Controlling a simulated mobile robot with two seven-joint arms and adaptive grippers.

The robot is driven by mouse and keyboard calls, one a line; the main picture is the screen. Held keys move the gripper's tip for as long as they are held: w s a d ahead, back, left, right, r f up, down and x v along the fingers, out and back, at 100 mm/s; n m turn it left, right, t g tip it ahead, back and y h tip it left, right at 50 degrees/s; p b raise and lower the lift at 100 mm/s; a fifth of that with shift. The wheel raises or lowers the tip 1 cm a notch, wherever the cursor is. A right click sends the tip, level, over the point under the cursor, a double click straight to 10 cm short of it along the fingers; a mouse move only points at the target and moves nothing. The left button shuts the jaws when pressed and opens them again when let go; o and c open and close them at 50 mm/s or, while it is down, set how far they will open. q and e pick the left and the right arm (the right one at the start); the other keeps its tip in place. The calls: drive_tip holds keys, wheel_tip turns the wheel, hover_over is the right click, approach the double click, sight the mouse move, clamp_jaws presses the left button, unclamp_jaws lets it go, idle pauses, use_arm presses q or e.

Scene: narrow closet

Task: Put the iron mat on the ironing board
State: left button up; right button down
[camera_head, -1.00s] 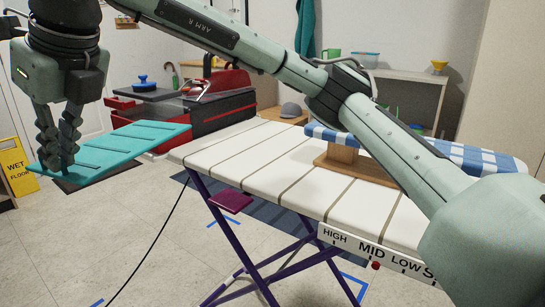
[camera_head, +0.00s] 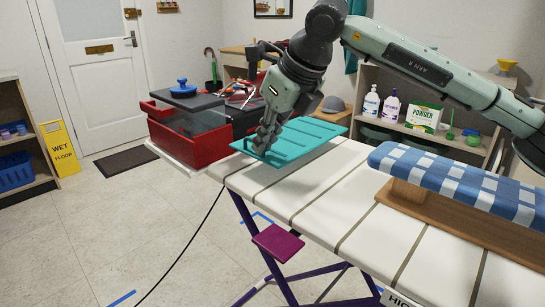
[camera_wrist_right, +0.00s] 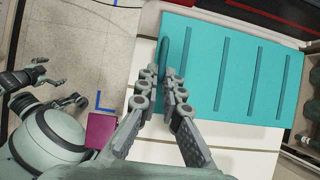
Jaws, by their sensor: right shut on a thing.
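The iron mat is a flat teal slab with raised ribs (camera_head: 302,142), over the far left end of the white ironing board (camera_head: 345,197). I cannot tell whether it touches the board top. My right gripper (camera_head: 262,147) is shut on the mat's left edge. In the right wrist view its fingertips (camera_wrist_right: 163,72) meet at the mat (camera_wrist_right: 235,75), beside its first rib. The board (camera_wrist_right: 140,95) shows left of and below the mat there. My left gripper (camera_wrist_right: 60,85) shows at the left of the wrist view, away from the mat, its fingers apart.
A blue checked sleeve board (camera_head: 460,180) on a wooden base stands on the board's right part. A red and black toolbox (camera_head: 200,130) stands close behind the far left end. A purple pad (camera_head: 277,243) sits below the board.

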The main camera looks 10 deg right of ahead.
sight(273, 157)
drive_tip(key=shift+w+d+f, duration=0.25)
drive_tip(key=shift+d+f, duration=0.15)
drive_tip(key=shift+d, duration=0.25)
wheel_tip(273, 157, down, 4)
drive_tip(key=shift+r+p, duration=0.1)
drive_tip(key=shift+p, duration=0.25)
drive_tip(key=c, duration=1.8)
unclamp_jaws()
use_arm(q)
drive_tip(key=shift+f, duration=0.8)
use_arm(e)
drive_tip(key=shift+o, duration=0.5)
use_arm(q)
drive_tip(key=shift+r, duration=0.1)
drive_tip(key=shift+b+v, duration=0.45)
drive_tip(key=shift+v, duration=0.3)
use_arm(e)
drive_tip(key=v, duration=1.2)
